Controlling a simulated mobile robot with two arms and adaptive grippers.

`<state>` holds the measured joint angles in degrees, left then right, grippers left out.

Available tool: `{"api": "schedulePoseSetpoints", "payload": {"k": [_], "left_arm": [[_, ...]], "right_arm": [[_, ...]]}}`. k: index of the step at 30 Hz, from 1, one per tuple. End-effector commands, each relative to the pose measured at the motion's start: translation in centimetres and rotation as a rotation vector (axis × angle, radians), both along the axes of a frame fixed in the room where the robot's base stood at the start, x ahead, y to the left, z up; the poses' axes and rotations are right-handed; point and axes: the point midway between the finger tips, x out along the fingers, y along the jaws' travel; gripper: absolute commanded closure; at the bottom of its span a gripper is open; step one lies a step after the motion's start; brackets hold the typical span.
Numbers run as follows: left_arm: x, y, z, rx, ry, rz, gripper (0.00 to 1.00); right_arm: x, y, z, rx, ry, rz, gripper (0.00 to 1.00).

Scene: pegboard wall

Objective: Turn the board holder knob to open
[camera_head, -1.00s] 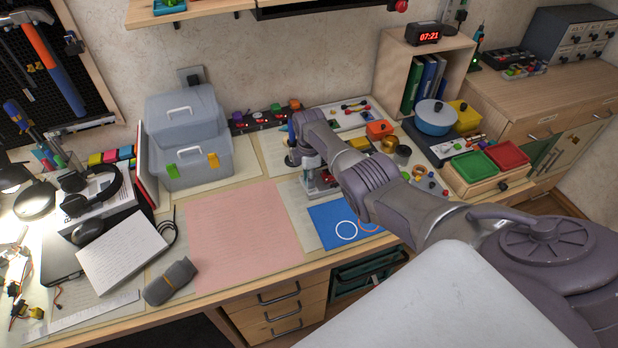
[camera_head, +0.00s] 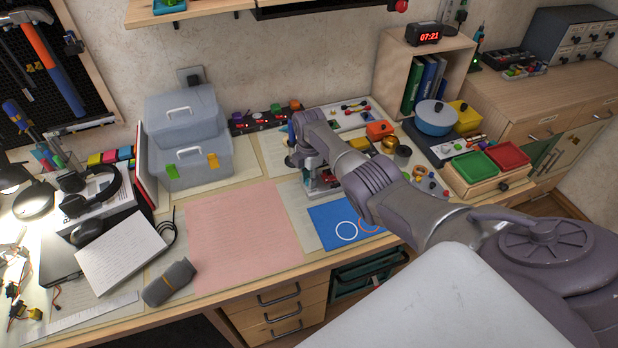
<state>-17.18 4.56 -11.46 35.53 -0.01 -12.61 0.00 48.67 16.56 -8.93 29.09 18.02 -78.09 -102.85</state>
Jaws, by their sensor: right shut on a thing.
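My right arm reaches in from the right over the desk. Its gripper (camera_head: 298,156) is at the board holder (camera_head: 322,180), a small metal fixture standing behind the blue mat with rings. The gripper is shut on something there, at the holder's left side. My own wrist hides most of the holder, and the knob cannot be made out. My left gripper is not in view.
A pink mat (camera_head: 235,235) lies left of the holder, and a blue mat (camera_head: 345,226) lies in front of it. A grey toolbox (camera_head: 190,165) stands at the back left.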

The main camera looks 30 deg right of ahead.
Motion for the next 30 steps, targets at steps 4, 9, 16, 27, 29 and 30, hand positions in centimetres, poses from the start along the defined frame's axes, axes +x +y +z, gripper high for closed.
{"api": "schedulePoseSetpoints", "payload": {"k": [4, 9, 16, 27, 29, 30], "left_arm": [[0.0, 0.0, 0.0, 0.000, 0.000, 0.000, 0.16], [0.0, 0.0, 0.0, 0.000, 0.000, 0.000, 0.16], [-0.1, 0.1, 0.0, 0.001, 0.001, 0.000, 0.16], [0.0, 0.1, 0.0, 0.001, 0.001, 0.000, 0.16], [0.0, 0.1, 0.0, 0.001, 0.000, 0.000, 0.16], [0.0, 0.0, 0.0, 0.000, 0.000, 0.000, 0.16]], "right_arm": [[0.1, -0.1, 0.1, -0.001, -0.003, -0.001, 0.73], [0.1, 0.0, 0.1, -0.001, -0.002, -0.001, 0.51], [0.0, 0.0, 0.0, 0.000, -0.001, -0.001, 0.51], [0.1, -0.1, 3.6, -0.002, -0.006, -0.001, 0.51], [0.1, -0.1, 4.8, -0.002, -0.006, -0.001, 0.51], [0.1, -0.1, 5.8, -0.003, -0.007, 0.000, 0.51]]}}
